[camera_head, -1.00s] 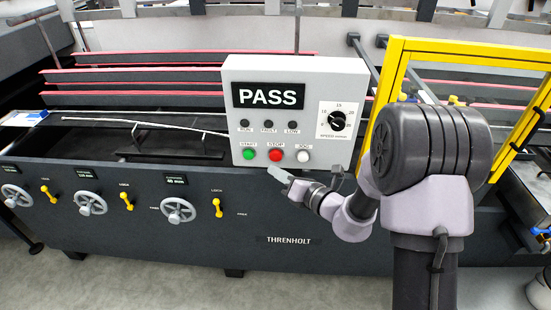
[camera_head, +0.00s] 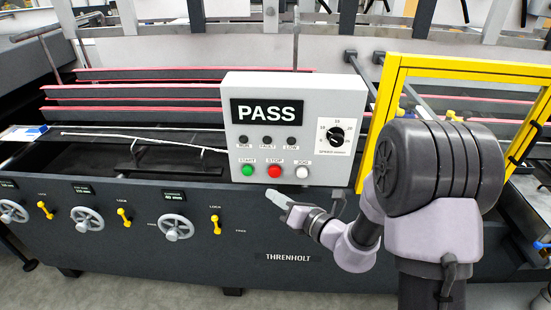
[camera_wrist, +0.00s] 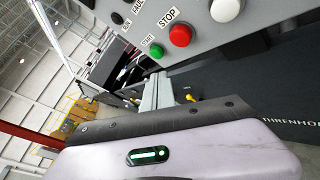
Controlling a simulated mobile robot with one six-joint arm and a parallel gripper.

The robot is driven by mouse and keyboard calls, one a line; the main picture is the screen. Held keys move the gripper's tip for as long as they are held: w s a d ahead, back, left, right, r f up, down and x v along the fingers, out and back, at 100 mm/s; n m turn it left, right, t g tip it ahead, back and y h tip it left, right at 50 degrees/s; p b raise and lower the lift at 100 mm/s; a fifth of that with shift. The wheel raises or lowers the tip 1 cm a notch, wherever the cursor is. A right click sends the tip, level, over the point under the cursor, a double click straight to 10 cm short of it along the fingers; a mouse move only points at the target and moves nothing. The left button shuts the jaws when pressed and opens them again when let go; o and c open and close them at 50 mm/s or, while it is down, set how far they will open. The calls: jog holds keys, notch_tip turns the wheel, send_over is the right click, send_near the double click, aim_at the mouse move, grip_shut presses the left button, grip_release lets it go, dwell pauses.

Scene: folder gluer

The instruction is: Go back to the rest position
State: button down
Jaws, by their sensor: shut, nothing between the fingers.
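My gripper (camera_head: 277,200) is in front of the machine, just below the control box (camera_head: 232,150), with its tip under the red STOP button (camera_head: 274,170). It is shut and holds nothing. My arm bends back from it to the right. In the wrist view, my gripper (camera_wrist: 157,95) points past the underside of the control box, with the red STOP button (camera_wrist: 180,35) and green START button (camera_wrist: 157,51) close above. The gripper appears apart from the buttons. The box's display (camera_head: 267,111) reads PASS.
The dark machine front (camera_head: 330,275) carries handwheels (camera_head: 174,227) and yellow levers (camera_head: 124,216) at the left. A yellow guard frame (camera_head: 460,66) stands behind my arm at the right. The grey floor in front of the machine is clear.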

jog(key=s+a+r+n+g+y, duration=0.3)
jog(key=s+a+r+n+g, duration=0.1)
jog(key=s+r+n, duration=0.25)
jog(key=s+r+n+g+h, duration=0.2)
jog(key=s+n+g, duration=0.1)
jog(key=s+n, duration=0.35)
jog(key=s+r+n+g+h, duration=0.1)
jog(key=s+r+n+g, duration=0.1)
jog(key=s+n, duration=0.5)
jog(key=s+d+n+t+h, duration=0.1)
jog(key=s+d+n+h, duration=0.3)
jog(key=d, duration=0.3)
jog(key=s+d+n+t+h, duration=0.1)
jog(key=s+d+n+h, duration=0.4)
jog(key=d, duration=0.3)
jog(key=shift+d+r+n+t, duration=0.3)
jog(key=shift+r+n+t, duration=0.1)
jog(key=shift+n, duration=0.4)
jog(key=shift+a, duration=0.1)
